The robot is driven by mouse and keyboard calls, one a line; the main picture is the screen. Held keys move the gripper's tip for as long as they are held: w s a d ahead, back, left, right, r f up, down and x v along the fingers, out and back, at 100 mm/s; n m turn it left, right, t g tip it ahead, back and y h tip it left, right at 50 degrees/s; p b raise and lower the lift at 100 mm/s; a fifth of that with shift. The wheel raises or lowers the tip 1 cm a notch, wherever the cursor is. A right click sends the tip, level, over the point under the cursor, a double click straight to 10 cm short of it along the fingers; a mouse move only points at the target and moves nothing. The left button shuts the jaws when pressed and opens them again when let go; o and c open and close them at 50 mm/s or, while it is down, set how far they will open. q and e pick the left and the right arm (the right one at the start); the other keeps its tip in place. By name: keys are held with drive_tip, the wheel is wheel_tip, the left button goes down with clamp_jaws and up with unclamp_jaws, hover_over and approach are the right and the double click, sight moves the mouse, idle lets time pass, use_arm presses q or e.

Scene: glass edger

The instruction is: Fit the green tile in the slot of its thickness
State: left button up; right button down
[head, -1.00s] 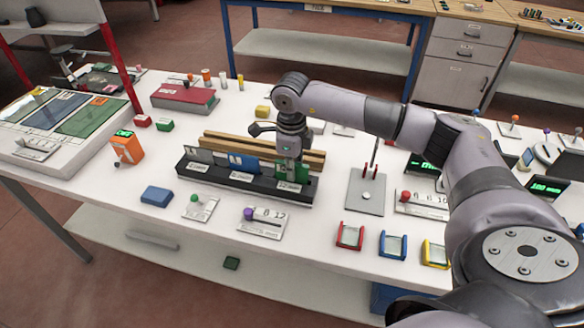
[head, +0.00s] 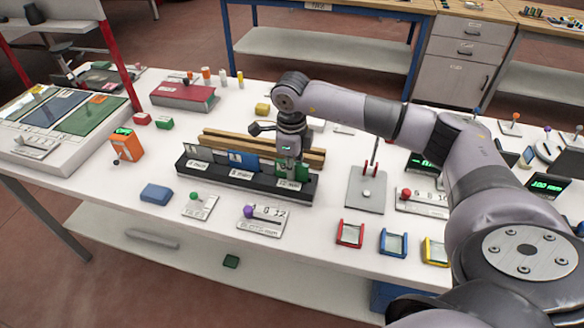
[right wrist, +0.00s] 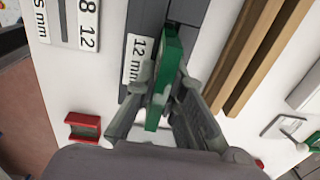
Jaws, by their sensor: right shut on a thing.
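The green tile (right wrist: 164,78) stands on edge between the fingers of my right gripper (right wrist: 160,100), which is shut on it. In the head view the right gripper (head: 290,168) is over the right end of the black slotted rack (head: 222,183), with green (head: 304,168) showing beside the fingers. The tile is at the section labelled 12 mm (right wrist: 137,60). I cannot tell how deep it sits in the slot. A blue tile (head: 243,160) stands in the middle section, and a grey tile in the left one. My left gripper is not in view.
Wooden rails (head: 222,140) lie just behind the rack. A blue block (head: 156,194) and gauge plates (head: 262,220) lie in front. A grey plate with an upright lever (head: 365,192) stands to the right. Red, blue and yellow holders line the front right edge.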

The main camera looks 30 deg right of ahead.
drive_tip(key=shift+f, duration=0.1)
drive_tip(key=c, duration=1.6)
unclamp_jaws()
wheel_tip(320, 180, up, 12)
drive_tip(key=shift+s+a+r, duration=0.1)
drive_tip(key=shift+a, duration=0.05)
